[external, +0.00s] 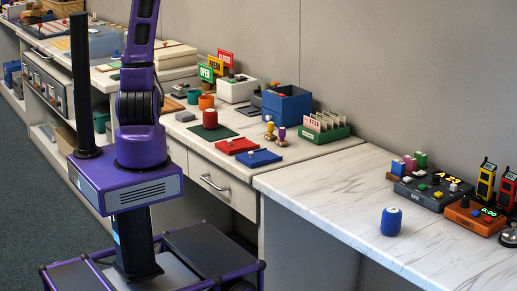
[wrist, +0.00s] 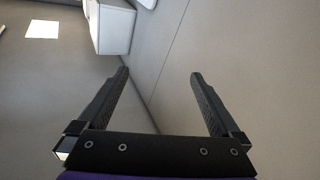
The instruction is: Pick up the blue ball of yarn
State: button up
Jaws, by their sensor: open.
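A small blue drum-shaped object (external: 391,222) with a pale spot on top stands on the marble-look counter at the right of the external view. It may be the blue ball of yarn, but I cannot make out any strands. Nothing touches it. My gripper (wrist: 158,74) shows in the wrist view with its two black fingers wide apart and nothing between them. It faces the wall and a white cabinet, and no yarn shows there. In the external view my arm rises out of the top of the picture, so the gripper is hidden.
The marble-look counter (external: 330,195) is clear left of the blue object. Grey and orange consoles (external: 478,216) stand to its right.

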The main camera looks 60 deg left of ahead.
jog(key=d+f+n+t+y, duration=0.15)
jog(key=d+f+n, duration=0.45)
jog(key=f, duration=1.1)
jog(key=d+f+n+y, duration=0.2)
jog(key=d+f, duration=0.8)
jog(key=f, duration=0.6)
jog(key=m+y, duration=0.3)
jog(key=y, duration=0.5)
send_near(384, 211)
jog(key=shift+t+y, duration=0.25)
jog(key=shift+t, duration=0.1)
jog(key=x, duration=1)
jog(key=shift+d+f, duration=0.25)
jog(key=shift+d, duration=0.1)
jog(key=x, duration=0.4)
jog(key=shift+f, duration=0.3)
jog(key=shift+w+d+f, duration=0.2)
jog(key=shift+w+d, duration=0.05)
jog(key=shift+w, duration=0.2)
jog(key=c, duration=1.4)
